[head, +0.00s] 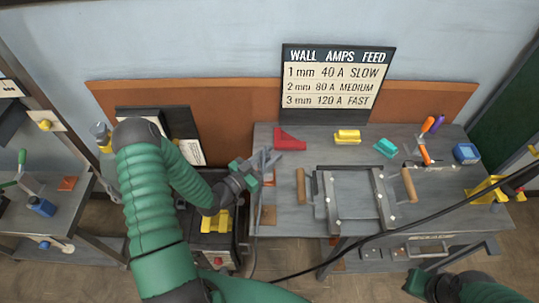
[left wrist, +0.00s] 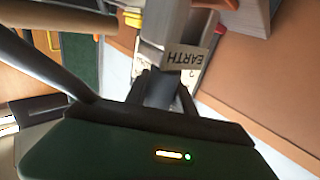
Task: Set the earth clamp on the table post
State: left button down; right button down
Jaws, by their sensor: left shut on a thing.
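My left gripper (head: 247,178) is at the left edge of the welding table (head: 290,212). It is shut on the grey earth clamp (head: 265,160), whose forked part points up and right. In the left wrist view the fingers (left wrist: 162,90) close on a grey part, and a pale tag reading EARTH (left wrist: 187,57) shows just past them. I cannot tell whether the tag is on the clamp or the post. The table post is not clearly visible behind the gripper and clamp. My right gripper (head: 420,284) is low at the right, away from the table; its jaws are unclear.
A steel frame (head: 324,200) with wooden-handled tools lies mid-table. A red magnet square (head: 289,140), a yellow block (head: 347,136) and a teal block (head: 386,147) lie behind it. A black cable (head: 400,229) crosses the front. A dark machine (head: 212,243) stands left of the table.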

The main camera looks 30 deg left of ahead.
pick_arm(q)
jog(key=shift+s+d+r, duration=0.1)
jog(key=shift+d+r, duration=0.05)
jog(key=shift+d, duration=0.05)
jog(key=shift+a+f, duration=0.1)
jog(key=shift+f, duration=0.25)
jog(key=c, duration=1)
grip_release()
jog(key=shift+r, duration=0.1)
